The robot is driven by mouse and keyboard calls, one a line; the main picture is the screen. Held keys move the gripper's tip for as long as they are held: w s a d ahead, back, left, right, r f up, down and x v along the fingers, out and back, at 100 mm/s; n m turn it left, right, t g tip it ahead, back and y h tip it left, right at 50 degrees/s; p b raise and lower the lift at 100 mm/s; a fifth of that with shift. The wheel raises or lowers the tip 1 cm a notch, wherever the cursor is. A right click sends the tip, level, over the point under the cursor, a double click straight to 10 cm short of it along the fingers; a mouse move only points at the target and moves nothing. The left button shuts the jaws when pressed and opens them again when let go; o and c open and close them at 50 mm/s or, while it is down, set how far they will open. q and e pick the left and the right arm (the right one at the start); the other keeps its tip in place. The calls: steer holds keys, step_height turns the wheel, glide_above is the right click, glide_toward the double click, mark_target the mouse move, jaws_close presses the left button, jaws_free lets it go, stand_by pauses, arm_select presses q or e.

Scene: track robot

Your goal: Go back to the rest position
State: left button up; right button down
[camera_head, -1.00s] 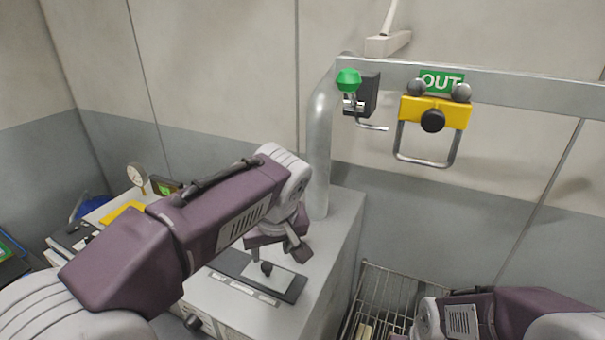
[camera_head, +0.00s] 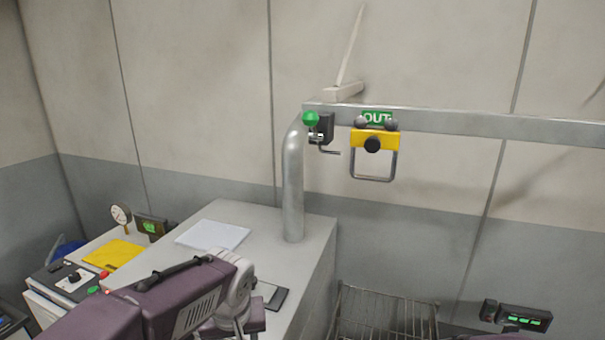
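My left arm comes in from the lower left, a purple link with a black handle and a pale grey wrist. My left gripper (camera_head: 250,325) is low beside the grey cabinet top, mostly hidden by the wrist and cut off by the bottom edge. I cannot tell whether its fingers are open. My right gripper is not in view; only a dark bit of what may be my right arm shows at the bottom right edge.
The grey cabinet (camera_head: 300,262) carries a white sheet (camera_head: 212,235) and a dark plate (camera_head: 270,296). A metal post and rail (camera_head: 292,190) hold a yellow clamp (camera_head: 375,140). A wire basket (camera_head: 385,318) stands right of the cabinet. A gauge (camera_head: 121,214) is at left.

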arm_select(q)
steer(key=s+a+f+m+h, duration=0.15)
steer(key=s+a+f, duration=0.35)
steer(key=s+f, duration=0.5)
step_height(320, 180, down, 18)
steer(key=s+m+g+b, duration=0.1)
steer(key=g+b, duration=0.1)
steer(key=b, duration=1.2)
steer(key=shift+s+d+b, duration=0.15)
steer(key=shift+s+b, duration=0.15)
steer(key=shift+b, duration=0.1)
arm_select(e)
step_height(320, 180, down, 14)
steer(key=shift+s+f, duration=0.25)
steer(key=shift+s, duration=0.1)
arm_select(q)
steer(key=shift+f, duration=0.1)
